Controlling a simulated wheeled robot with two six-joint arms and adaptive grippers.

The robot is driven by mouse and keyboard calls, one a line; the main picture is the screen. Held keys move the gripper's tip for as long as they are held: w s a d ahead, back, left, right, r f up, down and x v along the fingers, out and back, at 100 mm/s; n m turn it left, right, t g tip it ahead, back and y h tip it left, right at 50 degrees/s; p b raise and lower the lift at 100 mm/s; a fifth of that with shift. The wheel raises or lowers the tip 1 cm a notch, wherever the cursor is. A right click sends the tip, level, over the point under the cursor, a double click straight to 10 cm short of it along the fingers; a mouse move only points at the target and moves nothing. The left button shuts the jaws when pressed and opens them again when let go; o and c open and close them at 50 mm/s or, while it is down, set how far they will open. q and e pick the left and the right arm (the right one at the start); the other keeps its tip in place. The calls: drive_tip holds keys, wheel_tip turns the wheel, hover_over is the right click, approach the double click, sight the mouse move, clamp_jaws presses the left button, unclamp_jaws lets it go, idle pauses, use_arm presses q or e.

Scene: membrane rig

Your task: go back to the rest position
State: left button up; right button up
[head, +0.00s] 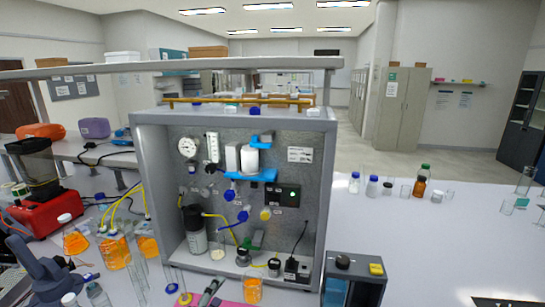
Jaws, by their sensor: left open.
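My left gripper (38,264) shows as a blue-grey shape at the lower left edge of the head view. It is open, and I see nothing held between its fingers. It is left of the membrane rig, near glass vessels with orange liquid (115,252); I cannot tell how far apart they are in depth. My right gripper is not in view.
The grey membrane rig cabinet (327,170) stands in the middle, with a dark box (355,275) at its front right. A red-based blender (45,210) is at left. Bottles and small glassware (420,187) stand at right. The white bench (430,240) is largely clear there.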

use_arm(q)
drive_tip(key=s+a+f+m+g+y, duration=0.25)
drive_tip(key=s+f+m+g, duration=0.2)
drive_tip(key=s, duration=0.35)
drive_tip(key=s+a+f+m+g+y, duration=0.1)
drive_tip(key=s+a+f+m+g, duration=0.2)
drive_tip(key=s+m, duration=0.3)
drive_tip(key=s+a+f+m+g+y, duration=0.2)
drive_tip(key=s+a+f+m+g, duration=0.15)
drive_tip(key=s, duration=0.55)
wheel_tip(320, 180, down, 27)
drive_tip(key=a+g+b, duration=0.2)
drive_tip(key=b, duration=0.2)
drive_tip(key=s+a+f+b, duration=0.1)
drive_tip(key=s+f+b, duration=0.2)
drive_tip(key=s+f, duration=1.7)
wheel_tip(320, 180, down, 3)
drive_tip(key=shift+s+a+f+n+g, duration=0.1)
drive_tip(key=shift+s+a+n+g, duration=0.2)
drive_tip(key=shift+a+g, duration=0.1)
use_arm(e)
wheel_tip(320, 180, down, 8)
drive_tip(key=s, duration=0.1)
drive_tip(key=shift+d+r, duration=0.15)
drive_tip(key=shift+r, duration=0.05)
